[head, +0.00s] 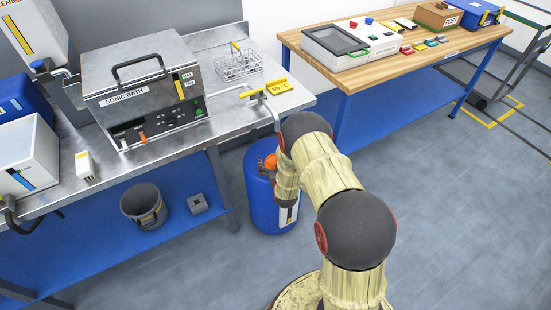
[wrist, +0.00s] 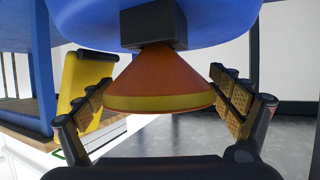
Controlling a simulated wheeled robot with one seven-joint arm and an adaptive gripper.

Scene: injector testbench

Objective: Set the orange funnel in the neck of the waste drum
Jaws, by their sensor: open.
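The blue waste drum (head: 262,205) stands on the floor beside the steel bench, partly hidden by my arm. The orange funnel (head: 270,161) shows at its top. In the wrist view, which looks upside down, the funnel (wrist: 160,75) has a yellow band near its wide rim. Its narrow end meets the black neck (wrist: 153,27) of the drum (wrist: 90,20), and it looks straight in line with it. My gripper (wrist: 160,90) is open, with one finger on each side of the funnel and gaps showing. The spout inside the neck is hidden.
The steel bench (head: 225,110) holds the sonic bath (head: 140,85) and a wire basket (head: 240,66). A yellow-handled tap (head: 262,88) overhangs near the drum. A grey bucket (head: 143,205) stands on the blue lower shelf. The floor right of my arm is clear.

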